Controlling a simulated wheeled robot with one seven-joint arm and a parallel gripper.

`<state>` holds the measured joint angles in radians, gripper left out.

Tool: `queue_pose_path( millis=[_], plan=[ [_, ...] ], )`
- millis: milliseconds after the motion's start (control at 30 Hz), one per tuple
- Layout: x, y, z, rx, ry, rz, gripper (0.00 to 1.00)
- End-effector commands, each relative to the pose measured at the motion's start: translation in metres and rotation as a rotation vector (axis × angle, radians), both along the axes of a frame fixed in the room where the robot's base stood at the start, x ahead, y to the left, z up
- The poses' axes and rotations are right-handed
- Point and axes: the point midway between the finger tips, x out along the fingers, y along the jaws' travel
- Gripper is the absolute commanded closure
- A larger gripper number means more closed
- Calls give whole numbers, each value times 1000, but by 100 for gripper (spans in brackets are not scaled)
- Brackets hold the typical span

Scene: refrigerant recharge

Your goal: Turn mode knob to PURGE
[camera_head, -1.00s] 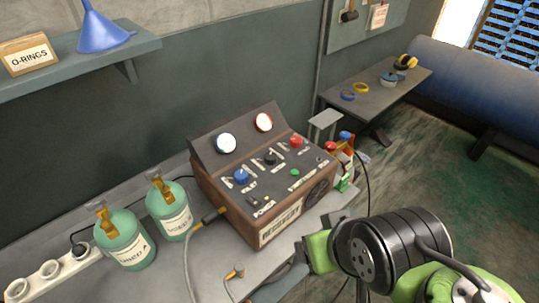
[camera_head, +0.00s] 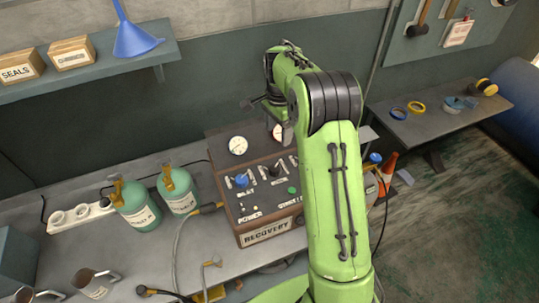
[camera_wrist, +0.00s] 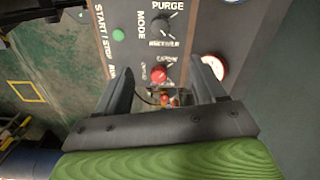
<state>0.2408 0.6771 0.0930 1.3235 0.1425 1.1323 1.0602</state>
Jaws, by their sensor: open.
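The recovery machine (camera_head: 265,235) stands on the bench with its control panel tilted up. The black mode knob (camera_wrist: 165,25) shows near the top of the wrist view, beside the MODE lettering and near the PURGE label; it also shows in the head view (camera_head: 273,171). My gripper (camera_wrist: 162,72) is open and empty above the panel. In the wrist view a red knob (camera_wrist: 159,75) appears between its fingertips, and the mode knob lies beyond them, apart. My arm hides the panel's right side in the head view. The mode pointer's exact setting is too small to tell.
A blue knob (camera_head: 241,181) and a green button (camera_head: 292,190) sit close to the mode knob. A white gauge (camera_head: 238,145) is on the upright back panel. Green cylinders (camera_head: 137,212) stand left of the machine, with hoses in front. A shelf (camera_head: 100,68) juts from the wall.

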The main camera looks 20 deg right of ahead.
Motion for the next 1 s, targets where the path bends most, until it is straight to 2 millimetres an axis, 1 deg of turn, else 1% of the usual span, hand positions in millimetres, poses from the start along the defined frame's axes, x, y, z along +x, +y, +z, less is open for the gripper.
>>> queue_pose_path(
  millis=[167, 267, 600, 700, 833, 1000],
  plan=[
    [3, -2, -17, 4, 10, -24, 31],
    [2, -1, -39, 5, 12, -22, 31],
    [1, 0, -124, 5, 12, -20, 31],
    [1, 0, -143, 5, 10, -20, 31],
    [2, -1, -159, 3, 8, -20, 31],
    [2, -1, -164, 3, 6, -20, 31]
  ],
)
